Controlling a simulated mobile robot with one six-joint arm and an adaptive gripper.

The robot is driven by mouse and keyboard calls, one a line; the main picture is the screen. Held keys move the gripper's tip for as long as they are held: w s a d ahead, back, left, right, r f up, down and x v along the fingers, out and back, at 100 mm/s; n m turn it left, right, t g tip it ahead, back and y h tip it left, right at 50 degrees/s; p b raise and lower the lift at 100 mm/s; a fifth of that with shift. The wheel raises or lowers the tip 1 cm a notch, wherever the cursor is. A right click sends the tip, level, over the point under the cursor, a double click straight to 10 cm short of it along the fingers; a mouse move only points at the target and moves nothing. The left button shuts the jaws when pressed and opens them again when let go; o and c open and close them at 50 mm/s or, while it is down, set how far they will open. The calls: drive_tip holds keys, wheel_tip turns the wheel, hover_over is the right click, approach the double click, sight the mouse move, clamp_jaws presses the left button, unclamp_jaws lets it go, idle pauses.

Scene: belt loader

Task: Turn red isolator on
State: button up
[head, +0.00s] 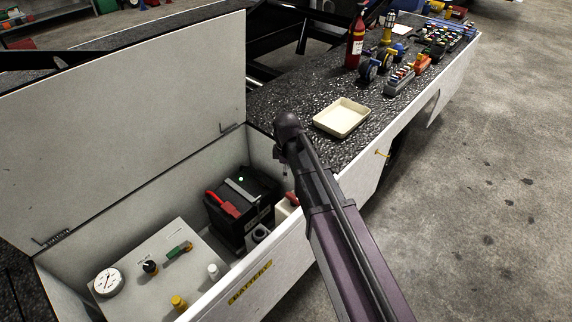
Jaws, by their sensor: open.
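A small red part (292,199), which looks like the isolator's switch, sits on a white block at the right end of the open battery box. It is partly hidden by my arm, and I cannot tell its setting. A black battery (238,222) with a red cover (222,204) and a small green light stands to its left. My arm reaches in from the lower right, its end above the box's right wall. A little of my gripper (284,168) shows below the arm's end, above and apart from the red part. It is open; its fingertips are mostly hidden.
The box's lid (120,120) stands raised behind it. A grey panel (150,262) with a gauge and several knobs fills the box's left part. On the black deck are a cream tray (342,118), a red extinguisher (355,42) and several small items. Floor at right is clear.

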drive_tip(key=shift+r, duration=0.35)
idle(0.5)
drive_tip(key=s+d+r+m+p, duration=0.1)
drive_tip(key=d+m, duration=0.1)
drive_tip(key=d, duration=0.1)
drive_tip(key=s+d+r+m+p, duration=0.2)
drive_tip(key=d+m, duration=0.1)
drive_tip(key=d, duration=0.1)
drive_tip(key=s+d+r+m+p, duration=0.1)
drive_tip(key=s+d+m, duration=0.1)
drive_tip(key=d, duration=0.2)
drive_tip(key=shift+s+r+m+p, duration=0.2)
drive_tip(key=shift+s+m+p, duration=0.1)
drive_tip(key=shift+p, duration=0.1)
drive_tip(key=s+d+r+m+p, duration=0.4)
drive_tip(key=s+d+m, duration=0.4)
drive_tip(key=d+m, duration=0.1)
drive_tip(key=shift+d+m, duration=0.4)
drive_tip(key=shift+d, duration=0.45)
drive_tip(key=shift+r, duration=0.1)
